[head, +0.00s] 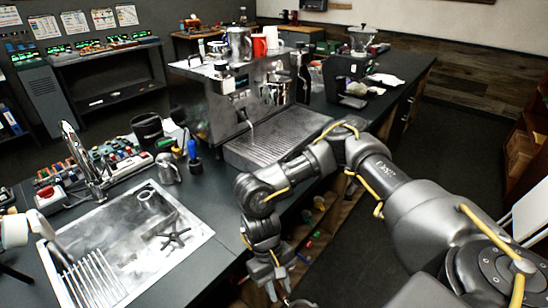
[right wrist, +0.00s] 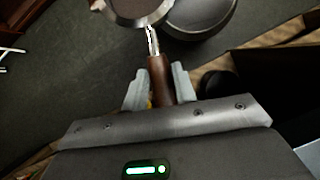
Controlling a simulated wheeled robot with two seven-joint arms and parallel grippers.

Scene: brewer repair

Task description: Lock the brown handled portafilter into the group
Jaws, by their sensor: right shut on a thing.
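My right gripper (head: 276,288) hangs low near the bottom edge of the head view, in front of the counter. In the right wrist view the right gripper (right wrist: 160,82) is shut on the brown handle of the portafilter (right wrist: 158,68). The handle's metal neck leads up to a round metal head, cut off by the top edge. In the head view only a bit of a round rim shows by the gripper. The espresso machine (head: 228,104) stands on the counter, away from the gripper, with a drip tray (head: 262,148). I cannot make out its group clearly.
A sink (head: 190,236) with a rack and a black star-shaped knob (head: 173,238) lies at the left. A steel pitcher (head: 168,168) and a blue-handled tool (head: 193,152) stand behind it. A grinder (head: 350,72) is farther back. Open floor (head: 350,255) lies right of the counter.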

